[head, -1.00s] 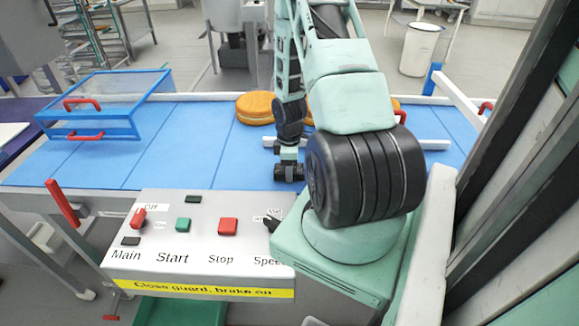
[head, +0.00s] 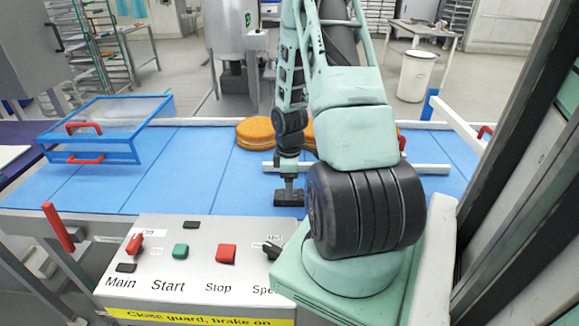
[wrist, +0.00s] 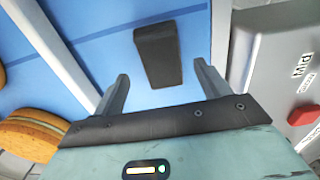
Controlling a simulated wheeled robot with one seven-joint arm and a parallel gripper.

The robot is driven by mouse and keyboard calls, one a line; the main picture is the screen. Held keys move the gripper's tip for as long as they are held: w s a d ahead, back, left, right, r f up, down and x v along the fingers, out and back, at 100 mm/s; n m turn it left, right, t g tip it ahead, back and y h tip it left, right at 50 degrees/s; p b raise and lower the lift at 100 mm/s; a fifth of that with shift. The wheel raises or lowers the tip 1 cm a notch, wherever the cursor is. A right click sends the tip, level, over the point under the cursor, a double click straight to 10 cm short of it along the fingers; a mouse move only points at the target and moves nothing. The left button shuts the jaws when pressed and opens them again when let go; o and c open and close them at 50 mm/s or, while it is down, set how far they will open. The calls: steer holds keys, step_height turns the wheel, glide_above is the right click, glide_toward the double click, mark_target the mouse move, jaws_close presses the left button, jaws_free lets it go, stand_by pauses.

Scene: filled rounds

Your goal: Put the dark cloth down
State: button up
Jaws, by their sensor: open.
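The dark cloth (wrist: 158,52) is a small dark grey rectangle over the blue belt (wrist: 100,45) in the wrist view. It appears flat on the belt, just beyond and between my fingertips. My gripper (wrist: 161,74) is open, with one finger on each side of the cloth and a visible gap at both sides. The exact height between fingertips and cloth is hard to tell.
Orange-brown filled rounds (head: 256,133) lie behind my arm. A white bar (head: 430,169) crosses the belt near my gripper. A blue-framed clear guard (head: 110,122) stands at the left. The control panel (head: 190,262) is in front. The belt's left half is mostly clear.

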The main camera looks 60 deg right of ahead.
step_height(320, 180, up, 8)
steer(key=shift+f+b, duration=0.15)
steer(key=shift+b, duration=0.25)
steer(key=w+a+r, duration=0.2)
steer(key=a, duration=0.7)
steer(key=w+a+r+n, duration=0.1)
steer(key=w+a+r, duration=0.2)
steer(key=a, duration=0.5)
steer(key=w+a+r, duration=0.2)
steer(key=a, duration=0.7)
steer(key=s+a+r, duration=0.2)
steer(key=s+a, duration=0.5)
steer(key=a, duration=0.3)
steer(key=s+a+r+n, duration=0.1)
steer(key=s+a+r, duration=0.2)
steer(key=s+a, duration=0.5)
steer(key=shift+s+a+r+y, duration=0.15)
steer(key=shift+s+a+y, duration=0.15)
steer(key=shift+a, duration=0.9)
